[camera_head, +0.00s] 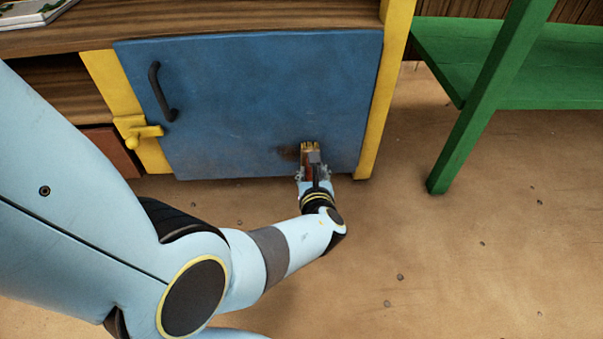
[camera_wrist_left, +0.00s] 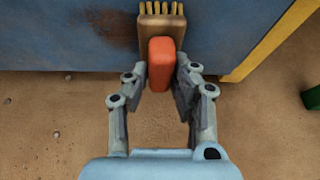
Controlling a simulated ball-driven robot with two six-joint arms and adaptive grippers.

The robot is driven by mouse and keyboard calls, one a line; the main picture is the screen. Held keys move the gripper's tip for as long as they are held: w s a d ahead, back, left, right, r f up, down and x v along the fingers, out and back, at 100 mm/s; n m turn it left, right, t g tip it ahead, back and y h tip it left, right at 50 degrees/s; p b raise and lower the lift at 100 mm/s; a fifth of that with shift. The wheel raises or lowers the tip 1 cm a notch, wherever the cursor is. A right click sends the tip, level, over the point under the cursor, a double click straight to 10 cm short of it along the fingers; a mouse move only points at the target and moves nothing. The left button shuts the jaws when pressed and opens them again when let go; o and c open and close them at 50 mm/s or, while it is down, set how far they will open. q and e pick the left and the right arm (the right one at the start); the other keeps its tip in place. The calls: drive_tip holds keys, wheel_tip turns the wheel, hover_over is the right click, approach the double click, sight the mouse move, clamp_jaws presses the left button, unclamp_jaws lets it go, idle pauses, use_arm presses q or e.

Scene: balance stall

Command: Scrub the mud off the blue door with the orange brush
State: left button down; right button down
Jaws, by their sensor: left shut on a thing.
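The blue door (camera_head: 250,95) is shut in its yellow frame, with a black handle at its upper left. A dark brown mud smear (camera_head: 288,152) lies low on the door, right of its middle; it also shows in the left wrist view (camera_wrist_left: 115,30). My left gripper (camera_head: 314,172) is shut on the orange handle (camera_wrist_left: 160,62) of the brush. The brush's wooden head (camera_wrist_left: 162,32) and pale yellow bristles (camera_head: 310,146) point at the door, just right of the smear. I cannot tell whether the bristles touch it. My right gripper is not in view.
A yellow latch (camera_head: 137,132) sits left of the door. A green bench (camera_head: 510,60) stands at the right with its leg on the floor. A book-like item (camera_head: 32,11) lies on the wooden top at upper left. The brown floor (camera_head: 470,250) is mostly free, with small specks.

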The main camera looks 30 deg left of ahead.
use_arm(q)
drive_tip(key=shift+w+d, duration=0.2)
drive_tip(key=shift+w, duration=0.05)
drive_tip(key=shift+s+a+r+p, duration=0.9)
drive_tip(key=shift+s+a, duration=1.9)
drive_tip(key=shift+a, duration=1.9)
drive_tip(key=shift+w+d+f+b, duration=0.1)
drive_tip(key=shift+w+d+b, duration=0.2)
drive_tip(key=shift+w+d, duration=0.95)
drive_tip(key=shift+w+d+f+b, duration=0.1)
drive_tip(key=shift+w+d+b, duration=0.4)
drive_tip(key=shift+d, duration=1.4)
drive_tip(key=shift+w+d+f+b, duration=0.1)
drive_tip(key=shift+w+d, duration=1)
drive_tip(key=shift+d, duration=0.45)
